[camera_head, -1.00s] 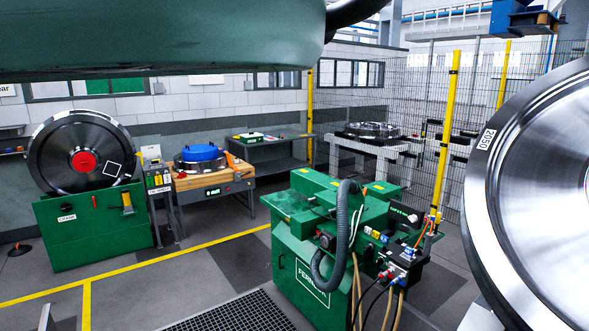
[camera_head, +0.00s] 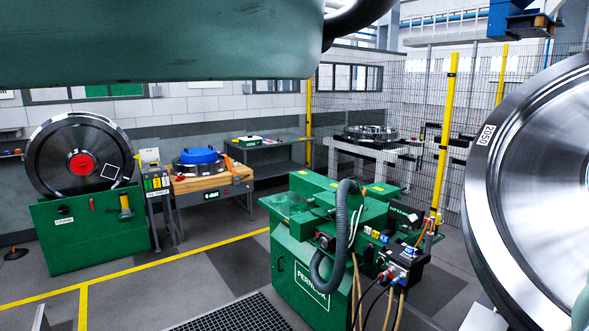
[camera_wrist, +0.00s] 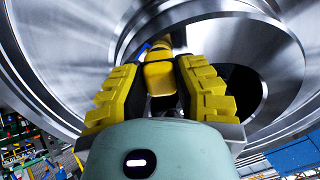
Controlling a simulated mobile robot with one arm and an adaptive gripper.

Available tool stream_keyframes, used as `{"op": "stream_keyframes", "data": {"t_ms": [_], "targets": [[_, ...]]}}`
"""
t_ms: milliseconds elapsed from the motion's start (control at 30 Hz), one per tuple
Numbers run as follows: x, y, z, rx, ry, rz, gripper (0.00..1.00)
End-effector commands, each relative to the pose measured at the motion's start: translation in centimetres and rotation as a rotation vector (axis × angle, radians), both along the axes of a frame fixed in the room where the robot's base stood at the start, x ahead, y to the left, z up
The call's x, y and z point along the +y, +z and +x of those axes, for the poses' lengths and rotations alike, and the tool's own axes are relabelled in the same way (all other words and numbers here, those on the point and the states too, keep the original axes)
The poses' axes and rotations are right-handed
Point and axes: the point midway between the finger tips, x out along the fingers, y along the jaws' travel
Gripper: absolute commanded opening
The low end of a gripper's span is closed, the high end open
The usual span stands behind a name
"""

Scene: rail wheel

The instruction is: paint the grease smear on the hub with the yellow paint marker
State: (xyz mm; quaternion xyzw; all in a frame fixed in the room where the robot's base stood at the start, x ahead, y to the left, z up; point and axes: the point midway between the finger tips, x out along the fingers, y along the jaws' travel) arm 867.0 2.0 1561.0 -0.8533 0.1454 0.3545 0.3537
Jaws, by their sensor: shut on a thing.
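The large bright steel rail wheel (camera_head: 530,170) stands at the right edge of the head view, cut off by the frame. In the wrist view its machined face (camera_wrist: 60,50) and hub ring (camera_wrist: 280,60) fill the top, with a dark bore at right. My gripper (camera_wrist: 160,72), with yellow ribbed pads, is shut on the yellow paint marker (camera_wrist: 160,78), which has black parts. The marker points up toward the hub; I cannot tell whether its tip touches. A small blue patch shows by its far end, and I cannot tell what it is. No grease smear is clearly visible.
A green machine (camera_head: 325,240) with hoses stands at centre, left of the wheel. A green stand (camera_head: 90,235) with another wheel, a wooden-topped bench (camera_head: 210,183) and a mesh fence (camera_head: 420,110) are behind. Open floor lies at left.

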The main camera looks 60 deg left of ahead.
Motion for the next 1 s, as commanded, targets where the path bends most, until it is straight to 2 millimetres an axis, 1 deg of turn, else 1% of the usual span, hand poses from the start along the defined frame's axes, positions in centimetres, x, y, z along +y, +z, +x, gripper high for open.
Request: {"op": "stream_keyframes", "data": {"t_ms": [233, 367, 733, 900, 1000], "targets": [[0.0, 0.1, 0.0, -0.002, -0.001, 0.000, 0.00], [0.0, 0.5, -0.4, -0.008, -0.001, 0.000, 0.00], [0.0, 3.1, -2.9, -0.009, -0.001, 0.000, 0.00], [0.0, 4.0, -3.9, -0.004, -0.001, -0.001, 0.00], [-0.1, 4.3, -4.2, -0.004, -0.001, -0.001, 0.00]]}}
